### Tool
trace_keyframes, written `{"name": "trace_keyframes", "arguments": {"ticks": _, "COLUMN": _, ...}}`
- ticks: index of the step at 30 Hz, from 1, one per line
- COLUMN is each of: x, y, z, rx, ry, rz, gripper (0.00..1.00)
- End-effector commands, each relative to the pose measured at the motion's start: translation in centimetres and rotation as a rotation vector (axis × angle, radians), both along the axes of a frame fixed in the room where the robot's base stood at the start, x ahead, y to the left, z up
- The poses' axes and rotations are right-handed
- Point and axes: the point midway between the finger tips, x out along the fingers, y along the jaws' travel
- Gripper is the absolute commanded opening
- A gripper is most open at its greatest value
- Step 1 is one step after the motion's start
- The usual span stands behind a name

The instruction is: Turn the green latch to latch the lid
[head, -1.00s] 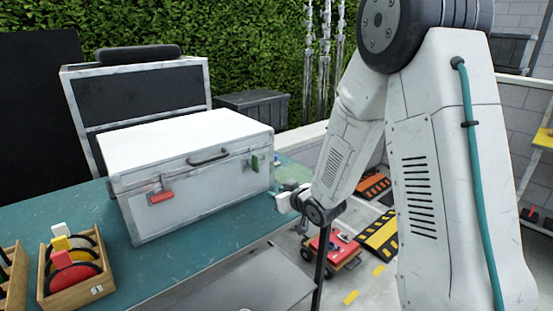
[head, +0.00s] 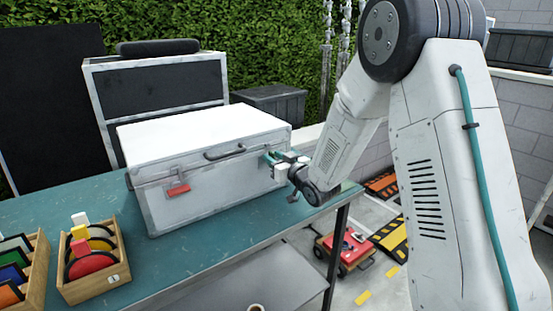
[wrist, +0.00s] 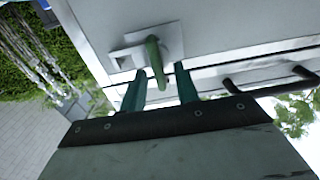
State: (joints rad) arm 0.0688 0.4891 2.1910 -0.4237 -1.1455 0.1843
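The silver case (head: 210,185) stands on the teal table with its white lid (head: 200,130) down. The green latch (wrist: 154,52) sits on a metal plate on the case front, near the lid seam. In the head view the latch is hidden by my gripper (head: 269,158). In the wrist view my gripper (wrist: 160,75) is open, one teal finger on each side of the latch's handle. Gaps show beside the handle, so it is not clamped. A red latch (head: 178,190) is on the left of the case front.
A black carry handle (head: 224,153) is on the lid front between the latches; it also shows near my fingers in the wrist view (wrist: 270,82). Wooden racks with coloured discs (head: 92,262) stand at the table's front left. A red cart (head: 345,250) is on the floor at right.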

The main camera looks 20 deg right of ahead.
Motion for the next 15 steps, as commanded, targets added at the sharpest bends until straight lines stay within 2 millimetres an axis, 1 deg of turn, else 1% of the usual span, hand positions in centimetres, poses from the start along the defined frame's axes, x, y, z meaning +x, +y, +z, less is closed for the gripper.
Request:
{"name": "trace_keyframes", "arguments": {"ticks": 6, "x": 0.05, "y": -0.04, "z": -0.01, "rx": 0.000, "ry": 0.000, "rz": -0.001, "gripper": 0.31}}
{"name": "trace_keyframes", "arguments": {"ticks": 7, "x": 0.06, "y": -0.04, "z": -0.01, "rx": 0.000, "ry": 0.000, "rz": -0.001, "gripper": 0.25}}
{"name": "trace_keyframes", "arguments": {"ticks": 8, "x": 0.06, "y": -0.04, "z": -0.01, "rx": 0.000, "ry": 0.000, "rz": -0.001, "gripper": 0.17}}
{"name": "trace_keyframes", "arguments": {"ticks": 9, "x": 0.05, "y": -0.06, "z": -0.01, "rx": 0.000, "ry": 0.000, "rz": -0.001, "gripper": 0.06}}
{"name": "trace_keyframes", "arguments": {"ticks": 10, "x": 0.04, "y": -0.07, "z": -0.01, "rx": 0.000, "ry": 0.000, "rz": -0.001, "gripper": 0.00}}
{"name": "trace_keyframes", "arguments": {"ticks": 13, "x": 0.04, "y": -0.09, "z": -0.01, "rx": 0.000, "ry": 0.000, "rz": -0.001, "gripper": 0.00}}
{"name": "trace_keyframes", "arguments": {"ticks": 14, "x": 0.05, "y": -0.73, "z": -0.01, "rx": 0.000, "ry": 0.000, "rz": -0.003, "gripper": 0.00}}
{"name": "trace_keyframes", "arguments": {"ticks": 15, "x": 0.04, "y": -0.47, "z": -0.02, "rx": -0.001, "ry": 0.001, "rz": -0.002, "gripper": 0.00}}
